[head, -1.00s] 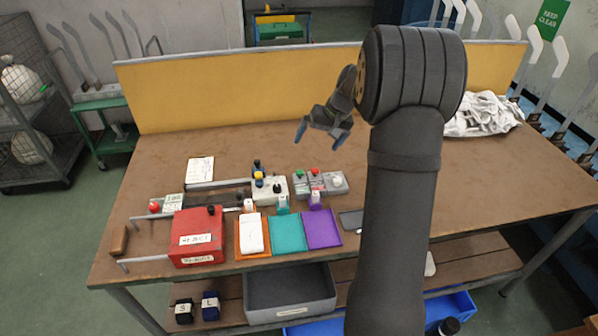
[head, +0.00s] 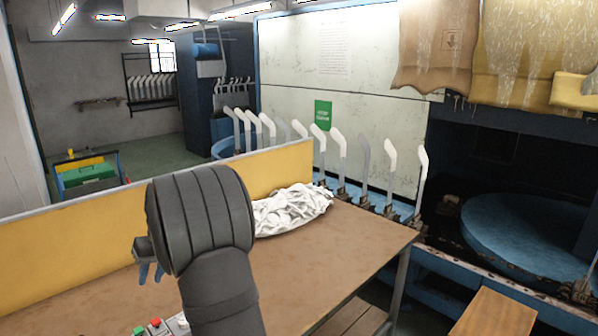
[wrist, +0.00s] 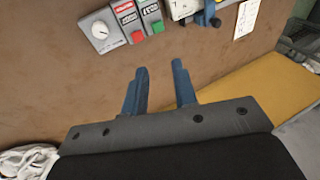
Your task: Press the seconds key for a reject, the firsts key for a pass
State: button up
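In the wrist view a grey key box with a red button (wrist: 137,36) and one with a green button (wrist: 157,27) stand side by side at the top. Their labels are too small to read, so I cannot tell which is seconds or firsts. In the head view the green button (head: 139,331) and red button (head: 156,323) show at the bottom edge. My gripper (wrist: 160,66) is open and empty, its blue fingers apart above bare table, short of the keys. In the head view my arm mostly hides the gripper (head: 151,271).
A grey box with a white dial (wrist: 100,31) stands left of the keys in the wrist view. A white cloth pile (head: 290,209) lies at the table's back right. A yellow partition (head: 282,170) runs along the back. Bare brown tabletop (head: 330,245) is free at right.

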grip_shut()
dwell(1.2)
